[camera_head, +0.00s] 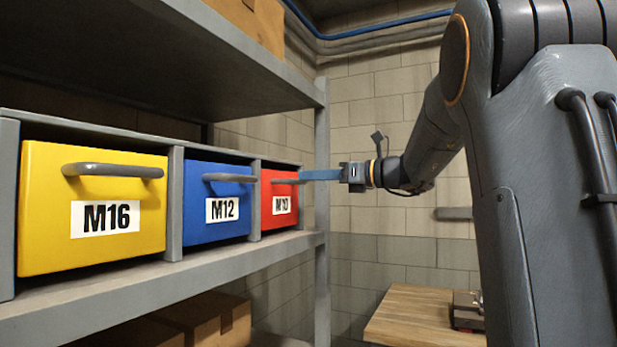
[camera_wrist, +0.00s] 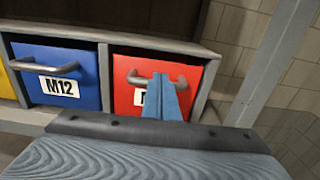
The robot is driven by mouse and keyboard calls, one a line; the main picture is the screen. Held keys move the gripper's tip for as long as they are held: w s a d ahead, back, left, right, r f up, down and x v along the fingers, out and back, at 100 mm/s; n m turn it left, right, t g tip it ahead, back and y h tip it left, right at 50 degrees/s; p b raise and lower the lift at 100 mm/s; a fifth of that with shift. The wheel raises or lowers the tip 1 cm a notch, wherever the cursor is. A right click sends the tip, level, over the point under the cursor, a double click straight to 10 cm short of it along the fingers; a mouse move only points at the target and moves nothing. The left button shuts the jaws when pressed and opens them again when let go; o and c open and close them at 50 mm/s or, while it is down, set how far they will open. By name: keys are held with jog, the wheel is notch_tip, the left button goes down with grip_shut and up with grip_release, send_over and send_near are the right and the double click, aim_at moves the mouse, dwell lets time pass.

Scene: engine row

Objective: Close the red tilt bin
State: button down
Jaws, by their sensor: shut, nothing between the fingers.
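The red tilt bin (camera_head: 279,199), labelled M10, sits at the right end of the row of bins on the shelf. Its front looks about flush with the frame, with a grey handle (camera_head: 287,181) across it. In the wrist view the red bin (camera_wrist: 128,99) is straight ahead, its label partly hidden by my fingers. My gripper (camera_head: 304,175) is shut and empty, its blue fingertips at the right part of the handle. In the wrist view the fingertips (camera_wrist: 163,84) overlap the handle; I cannot tell whether they touch it.
A blue M12 bin (camera_head: 218,203) and a yellow M16 bin (camera_head: 93,208) stand left of the red one. A grey shelf post (camera_head: 322,250) rises just right of the bins. A wooden-topped table (camera_head: 410,315) is at the lower right.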

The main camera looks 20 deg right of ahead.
jog(key=s+d+r+b, duration=0.3)
jog(key=s+d+r, duration=0.2)
jog(key=s+d, duration=0.35)
jog(key=a+f+n+g+h, duration=0.2)
jog(key=a+f, duration=0.2)
jog(key=f, duration=0.8)
jog(key=a+f+n+g+h+b, duration=0.1)
jog(key=a+f+n+g, duration=0.25)
jog(key=f, duration=0.75)
jog(key=a+f+n+g+h, duration=0.15)
jog(key=a+f, duration=0.25)
jog(key=f, duration=0.8)
jog(key=s+a+f+n+g+h+b, duration=0.1)
jog(key=s+a+f+n+g+h, duration=0.1)
jog(key=s+f+n, duration=0.8)
jog(key=s+a+f+n+g+h+b, duration=0.1)
jog(key=s+a+f+n+h, duration=0.4)
jog(key=s+f+n, duration=0.5)
notch_tip(320, 180, down, 8)
jog(key=shift+f+g+h, duration=0.1)
jog(key=shift+g+h, duration=0.25)
jog(key=shift+g, duration=0.55)
